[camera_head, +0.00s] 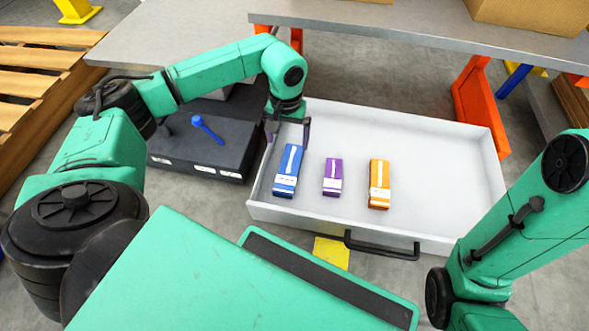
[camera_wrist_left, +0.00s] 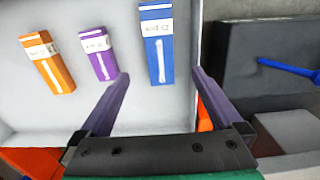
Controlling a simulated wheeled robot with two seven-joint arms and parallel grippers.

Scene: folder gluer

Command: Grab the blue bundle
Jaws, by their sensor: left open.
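The blue bundle (camera_head: 288,171) lies in the white drawer (camera_head: 430,150), at its left end, with a white band around it. In the left wrist view the blue bundle (camera_wrist_left: 157,45) lies beyond the fingertips, toward the right finger's side. My left gripper (camera_head: 288,136) is open and empty, above the drawer at the far end of the blue bundle. In the left wrist view its two purple-grey fingers (camera_wrist_left: 160,78) are spread apart. My right arm shows at the right edge of the head view, but its gripper is out of view.
A purple bundle (camera_head: 332,177) and an orange bundle (camera_head: 379,184) lie to the right of the blue one. The drawer's right half is empty. A dark box (camera_head: 200,150) with a blue-handled tool (camera_head: 207,128) stands to the left. A grey table (camera_head: 400,18) is behind.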

